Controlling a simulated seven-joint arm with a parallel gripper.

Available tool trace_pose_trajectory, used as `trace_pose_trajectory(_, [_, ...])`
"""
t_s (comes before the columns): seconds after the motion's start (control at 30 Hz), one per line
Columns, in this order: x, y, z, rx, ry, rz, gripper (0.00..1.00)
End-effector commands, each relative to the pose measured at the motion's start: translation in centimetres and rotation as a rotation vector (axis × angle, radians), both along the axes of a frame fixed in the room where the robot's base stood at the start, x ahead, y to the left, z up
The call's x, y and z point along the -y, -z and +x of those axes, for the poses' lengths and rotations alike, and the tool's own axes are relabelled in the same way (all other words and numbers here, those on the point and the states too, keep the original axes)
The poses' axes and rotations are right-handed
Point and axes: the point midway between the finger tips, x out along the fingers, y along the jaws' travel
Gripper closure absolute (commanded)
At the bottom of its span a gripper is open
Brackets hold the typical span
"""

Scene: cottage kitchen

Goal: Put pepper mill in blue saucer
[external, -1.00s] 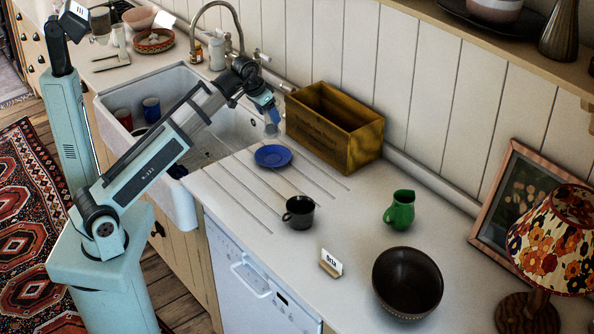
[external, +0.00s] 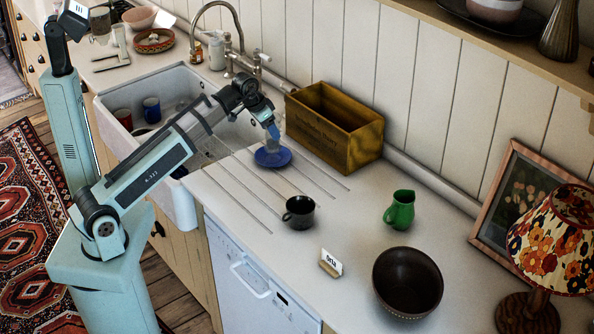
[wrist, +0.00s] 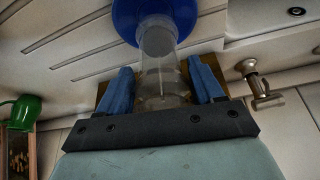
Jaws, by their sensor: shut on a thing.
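The blue saucer (external: 264,161) lies on the ridged drainboard beside the sink, and its rim shows at the top of the wrist view (wrist: 124,14). My gripper (external: 271,133) is above the saucer and points down at it. Its blue fingers (wrist: 163,88) are shut on the pepper mill (wrist: 157,62), a clear, see-through cylinder.
A wooden crate (external: 333,139) stands close to the right of my gripper. A black mug (external: 299,214), a green jug (external: 399,211), a small card holder (external: 330,263) and a dark bowl (external: 407,283) stand on the counter. The sink (external: 186,87) with its tap is to the left.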

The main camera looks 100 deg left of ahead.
Motion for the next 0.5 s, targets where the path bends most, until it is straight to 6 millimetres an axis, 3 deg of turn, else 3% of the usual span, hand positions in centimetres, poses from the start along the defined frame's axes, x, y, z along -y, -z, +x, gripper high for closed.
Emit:
trace_pose_trajectory(0.3, [0.1,3.2,-0.1,0.000,0.000,0.000,0.71])
trace_pose_trajectory(0.5, [0.0,3.4,0.0,0.001,0.000,0.001,0.71])
